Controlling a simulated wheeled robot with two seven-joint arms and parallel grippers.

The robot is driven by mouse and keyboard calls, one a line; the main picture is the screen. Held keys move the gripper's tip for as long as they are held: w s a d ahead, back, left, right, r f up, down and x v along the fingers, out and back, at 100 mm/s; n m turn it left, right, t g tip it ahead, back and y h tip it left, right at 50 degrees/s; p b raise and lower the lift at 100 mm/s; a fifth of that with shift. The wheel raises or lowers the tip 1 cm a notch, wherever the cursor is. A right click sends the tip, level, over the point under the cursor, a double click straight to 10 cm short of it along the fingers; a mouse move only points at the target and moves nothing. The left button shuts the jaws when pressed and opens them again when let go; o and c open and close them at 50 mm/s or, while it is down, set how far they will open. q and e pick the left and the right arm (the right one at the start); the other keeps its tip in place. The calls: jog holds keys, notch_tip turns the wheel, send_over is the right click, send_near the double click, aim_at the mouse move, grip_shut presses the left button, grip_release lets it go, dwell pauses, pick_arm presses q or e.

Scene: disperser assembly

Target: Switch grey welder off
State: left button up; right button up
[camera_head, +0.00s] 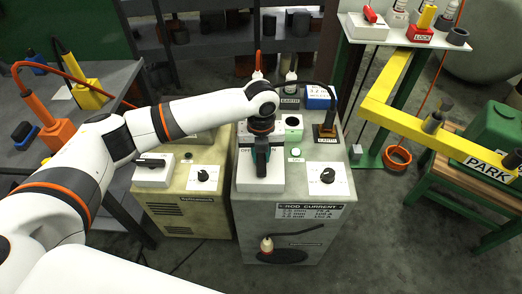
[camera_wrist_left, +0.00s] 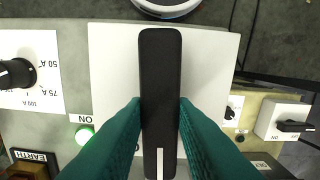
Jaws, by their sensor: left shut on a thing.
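The grey welder (camera_head: 305,238) stands in the middle of the head view, with a white switch plate (camera_head: 259,186) on its top front left. My left gripper (camera_head: 262,160) is over this plate. In the wrist view its teal fingers (camera_wrist_left: 160,108) are shut on the black switch handle (camera_wrist_left: 160,65), one on each side. The handle runs straight up and down there, its white mark at the lower end. A green lamp (camera_wrist_left: 85,136) beside the plate is lit and also shows in the head view (camera_head: 296,152). My right gripper is not in view.
A beige welder (camera_head: 189,212) with its own black switch (camera_head: 150,162) stands close on the left. A current knob (camera_head: 327,176) sits right of the switch plate.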

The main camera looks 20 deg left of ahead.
aim_at(260, 156)
pick_arm(q)
jog(key=n+p, duration=0.5)
jog(key=p, duration=0.2)
jog(key=n+p, duration=0.3)
jog(key=shift+r+n, duration=0.3)
jog(key=n+p, duration=0.4)
jog(key=shift+w+f+n+p, duration=0.1)
jog(key=shift+f+n+p, duration=0.1)
jog(key=shift+n+p, duration=1.7)
jog(key=shift+n+b, duration=0.4)
jog(key=shift+n, duration=0.1)
jog(key=o, duration=1)
notch_tip(260, 156, up, 12)
jog(key=shift+a+f+b, duration=0.1)
jog(key=shift+b, duration=0.95)
